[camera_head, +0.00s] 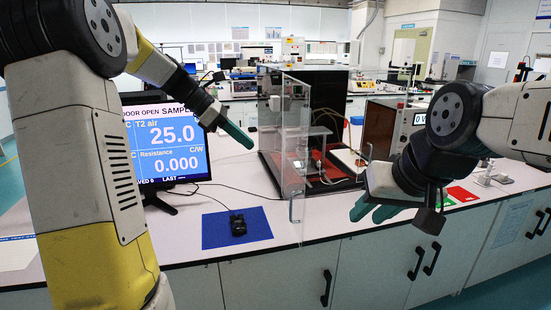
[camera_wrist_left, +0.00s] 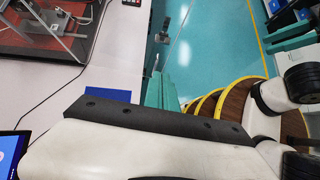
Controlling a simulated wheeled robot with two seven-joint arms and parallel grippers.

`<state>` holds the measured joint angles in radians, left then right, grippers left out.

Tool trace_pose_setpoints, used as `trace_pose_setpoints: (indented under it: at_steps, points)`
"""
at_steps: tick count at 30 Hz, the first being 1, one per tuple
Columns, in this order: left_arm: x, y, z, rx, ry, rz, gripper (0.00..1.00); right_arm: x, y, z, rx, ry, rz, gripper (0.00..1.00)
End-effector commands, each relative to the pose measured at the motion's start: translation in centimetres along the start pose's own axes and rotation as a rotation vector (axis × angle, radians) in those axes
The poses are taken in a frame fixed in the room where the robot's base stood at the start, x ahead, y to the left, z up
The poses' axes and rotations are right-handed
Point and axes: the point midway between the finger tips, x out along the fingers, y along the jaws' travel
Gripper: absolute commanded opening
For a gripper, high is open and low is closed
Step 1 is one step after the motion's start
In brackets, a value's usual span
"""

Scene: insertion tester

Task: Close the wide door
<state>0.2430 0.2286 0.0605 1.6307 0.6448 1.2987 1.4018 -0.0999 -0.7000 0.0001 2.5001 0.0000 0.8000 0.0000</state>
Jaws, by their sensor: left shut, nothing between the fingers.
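The wide door (camera_head: 296,140) is a clear panel on the tester (camera_head: 327,130). It stands open, swung out toward me, with a small handle low on its front edge. The monitor (camera_head: 166,140) reads "DOOR OPEN". My left gripper (camera_head: 238,135) is shut and empty, to the left of the door and apart from it in the head view. Its teal fingers show in the left wrist view (camera_wrist_left: 160,92). My right gripper (camera_head: 374,211) is in front of the tester's right side; its teal fingers look apart with nothing between them.
A black object (camera_head: 237,224) lies on a blue mat (camera_head: 262,226) near the bench's front edge. A wooden-sided box (camera_head: 380,130) stands right of the tester. Red and green pads (camera_head: 462,194) lie at the right. Cables run across the bench behind the mat.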

Motion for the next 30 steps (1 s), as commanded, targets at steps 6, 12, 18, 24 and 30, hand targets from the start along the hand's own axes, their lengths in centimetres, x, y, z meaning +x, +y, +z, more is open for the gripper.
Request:
trace_pose_setpoints:
  at_steps: [6,12,18,24,30]
  points:
    - [3.3,-0.1,0.0,0.0,0.001,-0.003,0.0,0.0,0.0,0.0,0.0,0.0,0.0,0.31]
    - [7.7,-0.2,-0.1,0.002,0.003,-0.004,0.0,0.0,0.0,0.0,0.0,0.0,0.0,0.31]
    - [10.9,-0.1,1.1,0.006,0.002,0.0,0.0,0.0,0.0,0.0,0.0,0.0,0.0,0.31]
    - [12.2,-0.1,2.5,0.004,0.003,0.001,0.0,0.0,0.0,0.0,0.0,0.0,0.0,0.31]
    - [12.5,-0.1,2.8,0.004,0.003,0.001,0.0,0.0,0.0,0.0,0.0,0.0,0.0,0.31]
